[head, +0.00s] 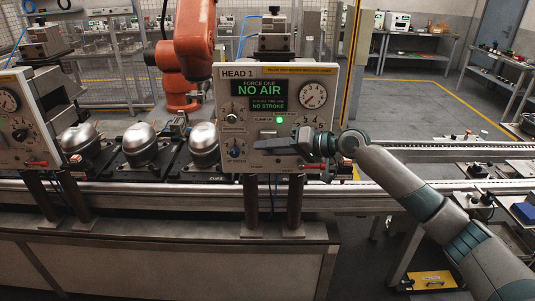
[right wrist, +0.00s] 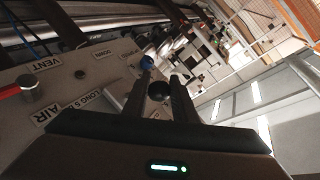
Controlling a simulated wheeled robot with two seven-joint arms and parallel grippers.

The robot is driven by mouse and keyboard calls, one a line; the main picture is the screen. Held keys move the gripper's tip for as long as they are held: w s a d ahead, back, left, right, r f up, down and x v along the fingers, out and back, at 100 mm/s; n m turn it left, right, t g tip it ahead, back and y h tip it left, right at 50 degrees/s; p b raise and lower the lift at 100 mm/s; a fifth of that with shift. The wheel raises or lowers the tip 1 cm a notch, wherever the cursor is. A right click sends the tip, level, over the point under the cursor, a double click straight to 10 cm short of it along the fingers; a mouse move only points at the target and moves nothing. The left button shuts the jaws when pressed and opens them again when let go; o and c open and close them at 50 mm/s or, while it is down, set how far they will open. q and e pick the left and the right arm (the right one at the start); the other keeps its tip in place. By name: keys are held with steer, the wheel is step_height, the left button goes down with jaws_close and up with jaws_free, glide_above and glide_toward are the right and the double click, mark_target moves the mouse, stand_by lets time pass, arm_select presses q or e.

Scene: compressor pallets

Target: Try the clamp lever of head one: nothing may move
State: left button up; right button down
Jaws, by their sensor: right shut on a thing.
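The head one panel (head: 238,105) stands at the middle of the head view. Its screen (head: 262,91) reads NO AIR and NO STROKE, and a green lamp (head: 280,119) is lit. A label reading CLAMP sits left of the lamp. My right gripper (head: 262,146) lies across the lower panel from the right and covers part of it. In the right wrist view its fingers (right wrist: 160,80) are on both sides of a black ball knob (right wrist: 159,92) and shut on it. The lever's arm is mostly hidden. My left gripper is out of view.
A blue knob (head: 235,152) is left of my fingers. A red handle (head: 325,166) is close below my right gripper. Shiny domed compressors (head: 138,143) stand on the line at left, with an orange robot arm (head: 194,35) behind.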

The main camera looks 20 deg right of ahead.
steer(key=shift+w+d+r, duration=0.2)
steer(key=shift+w+r, duration=0.1)
steer(key=shift+r, duration=0.45)
steer(key=shift+m+p, duration=0.3)
steer(key=shift+p, duration=0.15)
steer(key=shift+g, duration=0.3)
steer(key=c, duration=1.5)
jaws_free()
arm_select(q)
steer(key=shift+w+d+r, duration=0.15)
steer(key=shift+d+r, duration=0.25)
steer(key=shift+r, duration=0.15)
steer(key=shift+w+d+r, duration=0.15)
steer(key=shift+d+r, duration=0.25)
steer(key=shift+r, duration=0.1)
arm_select(e)
steer(key=shift+o, duration=0.2)
steer(key=shift+w+f, duration=0.15)
steer(key=shift+f, duration=0.1)
steer(key=shift+f, duration=0.1)
